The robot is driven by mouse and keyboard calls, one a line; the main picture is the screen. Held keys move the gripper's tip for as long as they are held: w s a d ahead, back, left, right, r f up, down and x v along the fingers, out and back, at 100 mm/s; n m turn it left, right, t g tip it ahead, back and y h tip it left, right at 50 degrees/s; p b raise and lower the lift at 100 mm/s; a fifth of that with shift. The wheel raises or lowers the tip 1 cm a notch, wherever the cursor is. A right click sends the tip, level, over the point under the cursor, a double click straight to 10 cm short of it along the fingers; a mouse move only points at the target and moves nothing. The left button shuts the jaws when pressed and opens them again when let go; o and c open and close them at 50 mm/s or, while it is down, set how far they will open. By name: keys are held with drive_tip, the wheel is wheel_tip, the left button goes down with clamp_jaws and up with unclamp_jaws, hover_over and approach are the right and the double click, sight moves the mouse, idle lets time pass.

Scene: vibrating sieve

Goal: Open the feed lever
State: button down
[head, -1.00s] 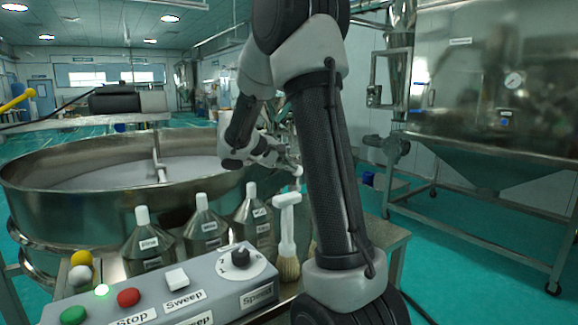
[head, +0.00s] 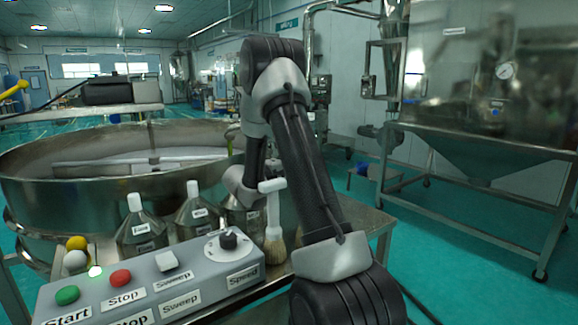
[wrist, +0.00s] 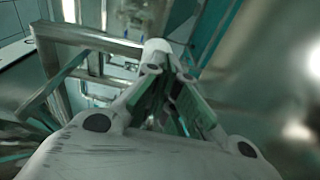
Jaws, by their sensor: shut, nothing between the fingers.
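My gripper (wrist: 168,78) shows in the wrist view with its fingers drawn together at the tips and nothing held. A pale rounded knob or rod end (wrist: 156,48) lies just beyond the fingertips. I cannot tell whether it is the feed lever's end or whether the fingers touch it. In the head view my gripper is hidden behind my own arm. A yellow handle (head: 13,90) shows at the far left edge; I cannot tell whether it is the feed lever. The round steel sieve (head: 85,205) stands at left.
A grey control box (head: 150,285) with buttons and a speed knob is in front. Labelled steel bottles (head: 197,217) and a white-handled brush (head: 273,215) stand behind it. A steel hopper on a frame (head: 480,150) is at right.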

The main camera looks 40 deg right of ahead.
drive_tip(key=d+r+h, duration=0.1)
drive_tip(key=d, duration=0.8)
drive_tip(key=shift+s, duration=0.25)
drive_tip(key=shift+r, duration=0.15)
